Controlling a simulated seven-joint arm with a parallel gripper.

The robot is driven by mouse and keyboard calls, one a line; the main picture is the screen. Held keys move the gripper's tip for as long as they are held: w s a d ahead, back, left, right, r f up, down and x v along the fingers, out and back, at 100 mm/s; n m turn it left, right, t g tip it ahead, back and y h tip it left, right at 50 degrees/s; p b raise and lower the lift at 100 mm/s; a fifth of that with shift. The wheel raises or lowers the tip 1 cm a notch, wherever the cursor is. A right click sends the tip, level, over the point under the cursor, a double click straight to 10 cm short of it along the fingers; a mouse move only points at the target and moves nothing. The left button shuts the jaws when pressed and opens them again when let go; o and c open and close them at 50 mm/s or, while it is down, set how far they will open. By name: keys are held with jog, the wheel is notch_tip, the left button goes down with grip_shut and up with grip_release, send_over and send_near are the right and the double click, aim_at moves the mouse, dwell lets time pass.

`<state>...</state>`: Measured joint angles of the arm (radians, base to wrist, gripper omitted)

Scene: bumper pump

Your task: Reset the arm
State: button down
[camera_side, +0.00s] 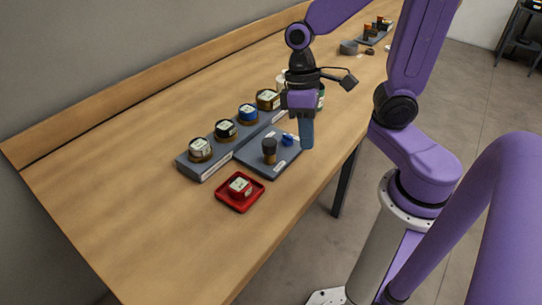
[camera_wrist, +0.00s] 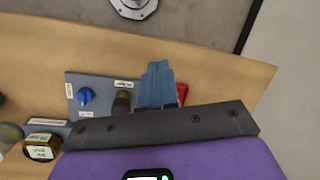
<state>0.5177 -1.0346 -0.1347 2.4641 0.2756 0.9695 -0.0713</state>
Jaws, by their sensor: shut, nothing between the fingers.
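My gripper (camera_side: 307,142) points down with its blue fingers together and empty. In the side view it is beside the right end of a grey panel (camera_side: 252,161), near the table's front edge; its exact height above the table is hard to tell. The panel carries a dark upright cylinder (camera_side: 269,150) and a blue knob (camera_side: 288,139). In the wrist view my shut fingers (camera_wrist: 158,72) show in front of the panel (camera_wrist: 100,82), to the right of the blue knob (camera_wrist: 85,96) and the dark cylinder (camera_wrist: 122,103).
A red tray (camera_side: 223,200) holds a small labelled jar (camera_side: 240,186). A grey rack (camera_side: 196,174) with several labelled jars stands behind the panel. More small items (camera_side: 378,30) lie at the table's far end. The table's near left area is clear.

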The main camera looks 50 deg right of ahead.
jog(key=s+r+n+t+h, duration=0.1)
jog(key=s+n+t, duration=0.1)
jog(key=s+n, duration=0.5)
jog(key=shift+s+d+r+n+t, duration=0.25)
jog(key=shift+s+r+n+t, duration=0.15)
jog(key=shift+s, duration=0.2)
dwell(1.0)
